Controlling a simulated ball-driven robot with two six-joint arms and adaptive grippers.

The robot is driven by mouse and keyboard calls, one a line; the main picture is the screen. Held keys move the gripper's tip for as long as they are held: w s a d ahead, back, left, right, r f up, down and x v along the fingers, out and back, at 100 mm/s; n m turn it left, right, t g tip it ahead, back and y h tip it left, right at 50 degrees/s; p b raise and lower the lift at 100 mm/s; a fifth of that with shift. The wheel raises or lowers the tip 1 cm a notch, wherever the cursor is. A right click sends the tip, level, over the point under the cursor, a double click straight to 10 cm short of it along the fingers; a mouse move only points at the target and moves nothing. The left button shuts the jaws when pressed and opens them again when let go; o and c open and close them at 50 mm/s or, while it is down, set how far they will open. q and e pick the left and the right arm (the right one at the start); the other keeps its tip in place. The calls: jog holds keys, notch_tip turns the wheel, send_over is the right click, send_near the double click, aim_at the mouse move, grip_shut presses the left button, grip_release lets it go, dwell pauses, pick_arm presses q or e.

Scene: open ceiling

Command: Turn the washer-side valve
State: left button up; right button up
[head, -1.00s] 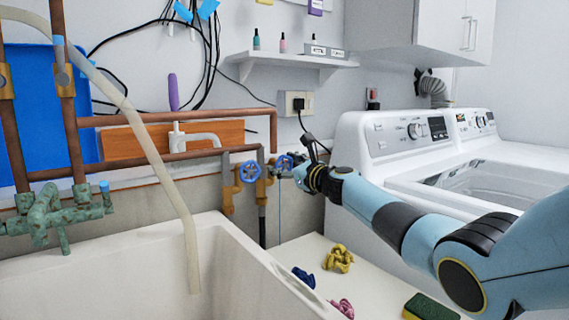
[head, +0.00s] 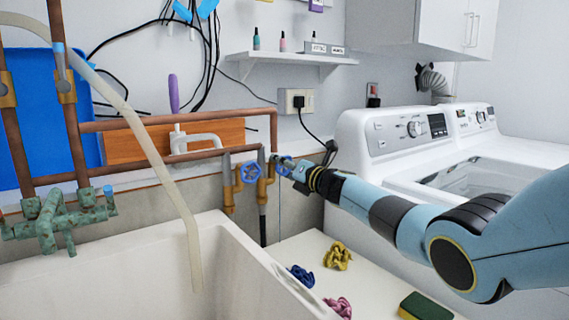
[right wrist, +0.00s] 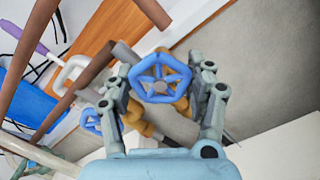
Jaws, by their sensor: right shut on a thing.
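The washer-side valve has a blue handwheel (head: 284,165) on a brass body, on the pipes beside the washer. My right gripper (head: 292,170) is at this wheel, its arm coming from the right and partly hiding it. In the right wrist view, the blue wheel (right wrist: 160,62) sits between the two fingers, which are shut on its rim. A second blue valve wheel (head: 250,171) is just to the left, apart from the gripper; it also shows in the right wrist view (right wrist: 91,121). My left gripper is not in view.
A white washer (head: 392,137) stands right of the valves. A white sink (head: 120,268) with a pale hose (head: 160,165) is in front at left. Copper pipes (head: 190,118) run along the wall. Crumpled cloths (head: 337,257) and a sponge (head: 425,307) lie on the white surface below.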

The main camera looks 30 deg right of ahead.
jog(key=m+p, duration=0.1)
jog(key=m, duration=0.4)
jog(key=shift+f+m+p, duration=0.1)
jog(key=shift+m+p, duration=0.75)
jog(key=shift+m, duration=1.65)
jog(key=shift+f, duration=0.1)
jog(key=o, duration=1.2)
jog(key=shift+s, duration=0.1)
jog(key=shift+s+d, duration=0.2)
jog(key=shift+s, duration=1)
jog(key=shift+s+d, duration=0.15)
jog(key=shift+s, duration=1.1)
jog(key=shift+s+d, duration=0.2)
jog(key=shift+s, duration=1)
